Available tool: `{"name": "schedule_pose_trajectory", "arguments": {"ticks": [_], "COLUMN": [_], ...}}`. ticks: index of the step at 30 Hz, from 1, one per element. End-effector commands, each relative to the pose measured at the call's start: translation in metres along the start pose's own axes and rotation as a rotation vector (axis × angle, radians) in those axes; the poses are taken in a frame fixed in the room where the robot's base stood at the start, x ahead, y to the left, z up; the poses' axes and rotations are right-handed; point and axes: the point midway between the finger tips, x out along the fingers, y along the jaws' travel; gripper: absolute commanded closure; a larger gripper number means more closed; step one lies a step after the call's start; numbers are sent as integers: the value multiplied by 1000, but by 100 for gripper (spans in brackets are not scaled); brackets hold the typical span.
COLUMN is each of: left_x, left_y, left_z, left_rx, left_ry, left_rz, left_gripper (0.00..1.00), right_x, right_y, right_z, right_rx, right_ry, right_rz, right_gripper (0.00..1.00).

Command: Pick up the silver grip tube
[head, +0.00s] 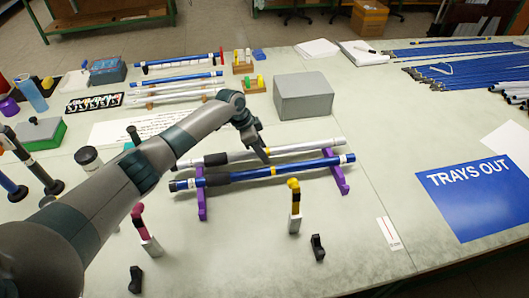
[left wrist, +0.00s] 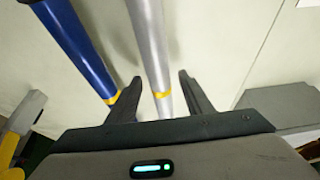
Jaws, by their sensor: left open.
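The silver grip tube (head: 312,146) lies across a purple rack (head: 339,174), behind a parallel blue tube (head: 300,167). It has a black grip section near its left part. My left gripper (head: 264,153) is over the silver tube near its middle, and hides a little of it. In the left wrist view the silver tube (left wrist: 149,40), with a yellow band, runs between the two open fingers (left wrist: 157,92). I cannot tell whether they touch it. The blue tube (left wrist: 78,45) lies to the left, outside the fingers. My right gripper is not in view.
A grey box (head: 303,96) stands behind the rack. More tubes (head: 180,80) lie farther back. The table is clear right of the rack, up to the blue sign (head: 476,195).

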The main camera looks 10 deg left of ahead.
Motion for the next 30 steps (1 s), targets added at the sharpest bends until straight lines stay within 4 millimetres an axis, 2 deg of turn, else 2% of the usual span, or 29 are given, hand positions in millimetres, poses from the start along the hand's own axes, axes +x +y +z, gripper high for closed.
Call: {"name": "schedule_pose_trajectory", "arguments": {"ticks": [3,9,22,26,30], "left_x": [0,0,-5,-15,-34], "left_y": [0,0,0,-1,-2], "left_z": [0,0,-2,-6,-15], "left_rx": [0,0,0,2,4], "left_ry": [0,0,1,2,3], "left_rz": [0,0,0,-2,-4], "left_gripper": [53,99,100,100,100], "right_x": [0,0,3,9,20], "right_y": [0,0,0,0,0], "right_z": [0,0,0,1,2], "right_rx": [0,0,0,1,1], "right_ry": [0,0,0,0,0], "right_rz": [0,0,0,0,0], "right_gripper": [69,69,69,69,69]}}
